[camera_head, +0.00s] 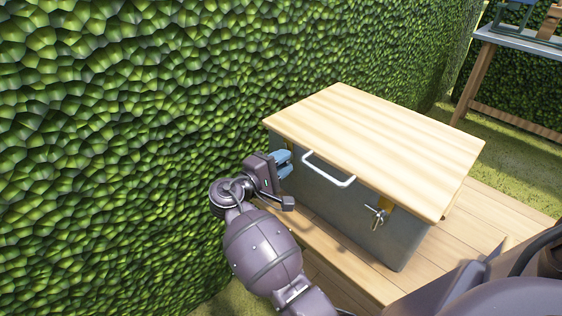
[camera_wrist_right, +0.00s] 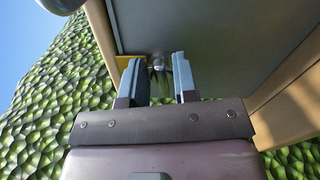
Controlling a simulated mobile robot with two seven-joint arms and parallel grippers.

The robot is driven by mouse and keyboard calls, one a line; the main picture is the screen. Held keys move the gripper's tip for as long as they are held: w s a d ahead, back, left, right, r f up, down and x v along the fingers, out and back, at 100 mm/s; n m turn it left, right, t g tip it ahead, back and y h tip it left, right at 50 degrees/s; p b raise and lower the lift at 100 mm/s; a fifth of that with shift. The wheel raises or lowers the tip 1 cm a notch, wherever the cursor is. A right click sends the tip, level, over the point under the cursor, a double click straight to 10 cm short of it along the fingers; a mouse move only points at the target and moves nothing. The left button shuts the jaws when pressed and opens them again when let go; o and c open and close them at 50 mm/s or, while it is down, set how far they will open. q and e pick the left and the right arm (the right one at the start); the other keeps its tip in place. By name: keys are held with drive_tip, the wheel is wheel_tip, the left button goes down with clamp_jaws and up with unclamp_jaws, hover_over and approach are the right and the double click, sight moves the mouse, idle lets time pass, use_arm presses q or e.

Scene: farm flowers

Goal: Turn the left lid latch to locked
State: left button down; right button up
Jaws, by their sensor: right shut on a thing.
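A grey box (camera_head: 338,205) with a pale wooden lid (camera_head: 375,140) stands on a wooden deck; the lid is down. My right gripper (camera_head: 285,163) is at the left end of the box's front, with its blue fingers shut on the left latch and hiding most of it. In the right wrist view the metal left latch (camera_wrist_right: 158,66) sits between the two fingers, beside a yellow plate (camera_wrist_right: 125,64). Its exact turn angle is hard to tell. The right latch (camera_head: 377,216) hangs free under a yellow plate. My left gripper is out of view.
A white handle (camera_head: 329,168) sticks out of the box front, just right of my right gripper. A leafy green hedge (camera_head: 120,130) stands close on the left. Bare deck (camera_head: 480,235) lies right of the box. A table (camera_head: 520,42) stands at the back right.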

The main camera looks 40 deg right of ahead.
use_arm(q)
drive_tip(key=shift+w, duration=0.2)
use_arm(e)
drive_tip(key=shift+f+m, duration=0.15)
drive_tip(key=shift+m, duration=0.95)
drive_tip(key=o, duration=0.9)
drive_tip(key=shift+c, duration=0.2)
use_arm(q)
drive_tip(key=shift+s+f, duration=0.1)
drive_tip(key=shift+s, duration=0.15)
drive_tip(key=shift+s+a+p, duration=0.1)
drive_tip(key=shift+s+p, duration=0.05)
drive_tip(key=shift+p, duration=0.15)
use_arm(e)
drive_tip(key=s+a, duration=0.1)
drive_tip(key=a, duration=0.9)
drive_tip(key=shift+s+a, duration=0.25)
drive_tip(key=shift+a, duration=0.1)
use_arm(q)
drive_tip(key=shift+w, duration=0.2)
